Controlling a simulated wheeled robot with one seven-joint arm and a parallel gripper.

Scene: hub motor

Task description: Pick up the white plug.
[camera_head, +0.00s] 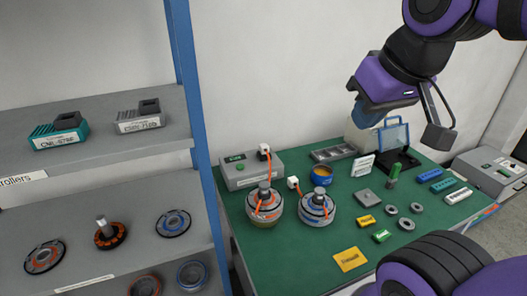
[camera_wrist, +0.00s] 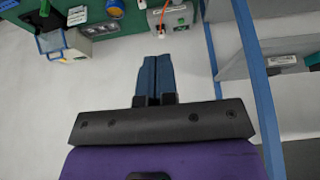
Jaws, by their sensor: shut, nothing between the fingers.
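A second white plug (camera_head: 293,182) stands between the two hub motors, also on an orange cable. A small white piece (camera_wrist: 161,35) by the grey box in the wrist view looks like a plug. My gripper (camera_wrist: 157,62) has its blue fingers together and empty. In the head view my gripper (camera_head: 353,85) is raised well above the table's back right, apart from both plugs.
The motor with orange markings (camera_head: 265,205) and the motor with blue markings (camera_head: 317,207) stand before the grey box (camera_head: 240,172). A shelf unit with a blue post (camera_head: 190,90) rises at left. Small parts cover the table's right.

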